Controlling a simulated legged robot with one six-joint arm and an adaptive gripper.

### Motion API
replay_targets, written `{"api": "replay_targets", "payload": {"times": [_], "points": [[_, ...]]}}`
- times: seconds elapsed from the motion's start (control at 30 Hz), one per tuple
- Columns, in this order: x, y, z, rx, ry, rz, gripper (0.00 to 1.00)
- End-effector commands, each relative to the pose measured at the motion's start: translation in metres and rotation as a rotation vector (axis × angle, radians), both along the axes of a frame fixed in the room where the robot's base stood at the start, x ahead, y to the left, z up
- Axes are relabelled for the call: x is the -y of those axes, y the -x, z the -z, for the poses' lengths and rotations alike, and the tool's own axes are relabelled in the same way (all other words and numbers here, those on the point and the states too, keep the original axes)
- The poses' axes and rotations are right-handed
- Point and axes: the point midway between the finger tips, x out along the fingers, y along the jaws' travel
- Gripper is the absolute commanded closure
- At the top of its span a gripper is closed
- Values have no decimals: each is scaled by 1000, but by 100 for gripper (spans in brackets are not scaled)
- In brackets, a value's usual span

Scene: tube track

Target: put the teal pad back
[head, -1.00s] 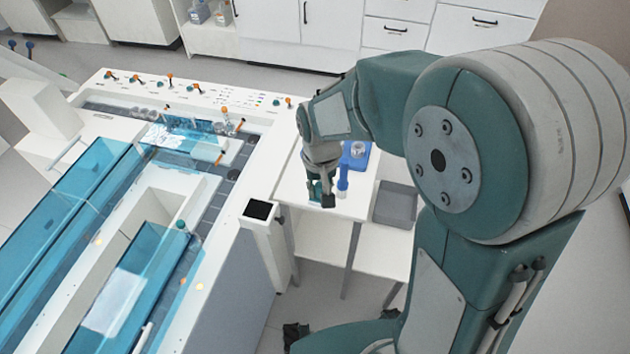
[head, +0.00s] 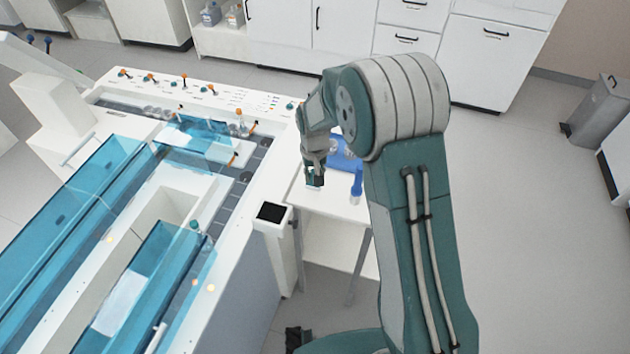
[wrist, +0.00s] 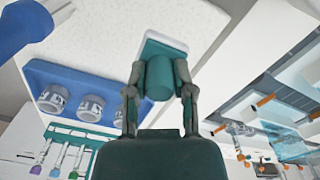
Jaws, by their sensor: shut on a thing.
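The teal pad (wrist: 160,75) shows in the wrist view as a rounded teal block between my fingertips. My gripper (wrist: 160,85) is shut on it, one finger on each side. Just beyond it is a flat white-edged piece with a teal face (wrist: 165,45); I cannot tell whether this is part of the pad or a separate holder. In the head view my gripper (head: 314,182) points down over the small white table (head: 330,212), with a pale piece at its tip. The gap between it and the tabletop is unclear.
A blue rack (wrist: 50,72) with several clear cups is beside the gripper. A blue upright item (head: 357,182) stands right of it in the head view. The large white machine (head: 262,160) with blue covers is to the left.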

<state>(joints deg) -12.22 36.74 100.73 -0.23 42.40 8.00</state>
Motion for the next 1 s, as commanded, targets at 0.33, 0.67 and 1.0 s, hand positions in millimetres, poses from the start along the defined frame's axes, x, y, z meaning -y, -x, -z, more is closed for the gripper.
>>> {"api": "replay_targets", "payload": {"times": [0.33, 0.67, 1.0], "points": [[4, -4, 35, 0, -5, 2, 100], [2, -4, 37, -1, -1, 2, 33], [3, -3, 36, 0, -3, 2, 33]]}}
